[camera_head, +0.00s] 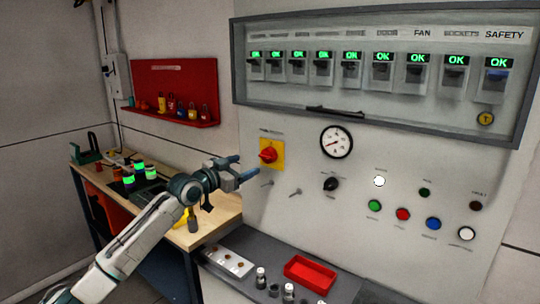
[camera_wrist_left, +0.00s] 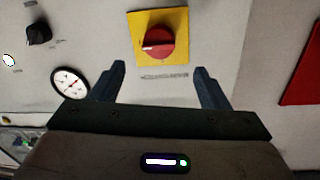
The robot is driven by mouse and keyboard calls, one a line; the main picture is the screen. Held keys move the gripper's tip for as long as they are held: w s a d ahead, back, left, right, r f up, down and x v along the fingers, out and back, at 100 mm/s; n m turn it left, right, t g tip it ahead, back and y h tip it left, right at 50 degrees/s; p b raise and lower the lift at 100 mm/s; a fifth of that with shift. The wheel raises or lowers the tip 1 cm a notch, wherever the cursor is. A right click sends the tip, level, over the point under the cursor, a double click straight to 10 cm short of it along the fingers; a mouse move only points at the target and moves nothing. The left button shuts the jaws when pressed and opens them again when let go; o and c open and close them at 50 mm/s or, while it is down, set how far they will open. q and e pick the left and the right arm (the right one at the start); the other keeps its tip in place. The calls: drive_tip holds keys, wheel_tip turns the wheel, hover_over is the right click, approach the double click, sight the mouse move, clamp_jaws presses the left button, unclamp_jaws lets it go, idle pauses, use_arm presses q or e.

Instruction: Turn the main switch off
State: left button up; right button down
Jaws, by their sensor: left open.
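The main switch (camera_head: 268,154) is a red rotary knob on a yellow square plate, on the light grey panel left of the round gauge. In the left wrist view the red knob (camera_wrist_left: 158,42) shows ahead, with its grip bar lying roughly level and a small white mark at its left end. My left gripper (camera_head: 237,172) is open and empty, just below and left of the switch in the head view. In the wrist view its two dark fingers (camera_wrist_left: 158,82) stand apart with the knob beyond them, not touching it. My right gripper is not in view.
A row of breakers (camera_head: 382,72) with green OK labels sits in a framed box above. A gauge (camera_head: 336,142), a black knob (camera_head: 331,184) and several buttons are to the right. A red tray (camera_head: 310,274) lies on the ledge below. A wooden bench (camera_head: 208,232) stands left.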

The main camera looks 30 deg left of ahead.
sight(264, 156)
use_arm(q)
drive_tip(key=w+p, duration=0.1)
drive_tip(key=w, duration=0.1)
drive_tip(key=w+d+p, duration=0.1)
drive_tip(key=w, duration=0.2)
drive_tip(key=w+p, duration=0.1)
drive_tip(key=w, duration=0.2)
drive_tip(key=shift+d+r+p, duration=0.2)
drive_tip(key=shift+p, duration=0.15)
drive_tip(key=shift+w+d, duration=0.1)
drive_tip(key=shift+w, duration=0.7)
drive_tip(key=c, duration=0.9)
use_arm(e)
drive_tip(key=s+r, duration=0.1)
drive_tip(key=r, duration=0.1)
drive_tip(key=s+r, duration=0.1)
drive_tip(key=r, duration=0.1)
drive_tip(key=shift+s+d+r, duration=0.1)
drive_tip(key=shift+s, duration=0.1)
